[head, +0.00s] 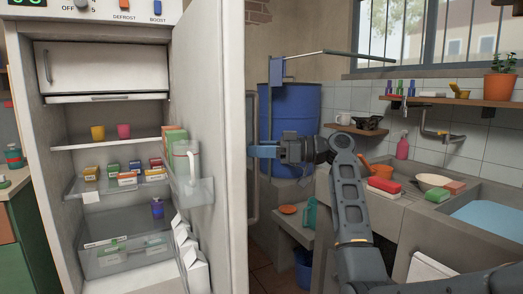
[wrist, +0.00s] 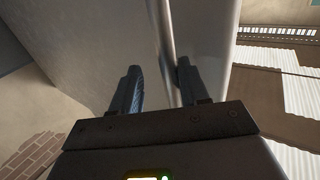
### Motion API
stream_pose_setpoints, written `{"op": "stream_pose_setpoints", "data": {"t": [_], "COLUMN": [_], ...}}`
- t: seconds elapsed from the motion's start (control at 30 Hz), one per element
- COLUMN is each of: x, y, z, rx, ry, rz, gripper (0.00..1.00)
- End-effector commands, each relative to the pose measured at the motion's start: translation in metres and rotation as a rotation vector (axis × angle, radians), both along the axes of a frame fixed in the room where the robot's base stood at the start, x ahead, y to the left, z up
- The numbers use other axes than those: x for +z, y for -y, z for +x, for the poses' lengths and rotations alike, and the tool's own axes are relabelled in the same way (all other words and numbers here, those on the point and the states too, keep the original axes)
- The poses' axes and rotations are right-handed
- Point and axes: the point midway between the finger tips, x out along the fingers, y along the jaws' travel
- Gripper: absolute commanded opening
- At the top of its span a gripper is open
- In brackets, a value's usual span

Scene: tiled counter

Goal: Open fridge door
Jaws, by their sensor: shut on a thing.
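The fridge (head: 22,130) stands at the left in the head view with its door (head: 222,110) swung open, seen nearly edge-on. Its shelves and the shut freezer flap (head: 105,68) show. A long pale handle (head: 252,205) runs down the outer side of the door. My gripper (head: 262,151) is at this handle, right of the door. In the wrist view, the two fingers of my gripper (wrist: 160,88) stand either side of the handle (wrist: 163,30) and are shut on it. The door's pale surface (wrist: 95,50) lies beyond them. The exact finger contact is partly hidden.
A blue barrel (head: 295,108) stands behind my gripper. A stone sink counter (head: 350,210) with dishes and sponges is at the right. A low shelf (head: 300,222) holds a teal jug (head: 310,214).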

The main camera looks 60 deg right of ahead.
Motion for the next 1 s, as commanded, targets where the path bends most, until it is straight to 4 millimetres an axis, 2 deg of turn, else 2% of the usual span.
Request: {"op": "stream_pose_setpoints", "data": {"t": [0.63,1.0], "x": [0.0,0.0], "y": [0.005,0.03], "z": [-0.007,-0.054], "rx": [-0.007,-0.009], "ry": [0.003,0.003], "rz": [0.003,0.003], "gripper": [0.41,0.41]}}
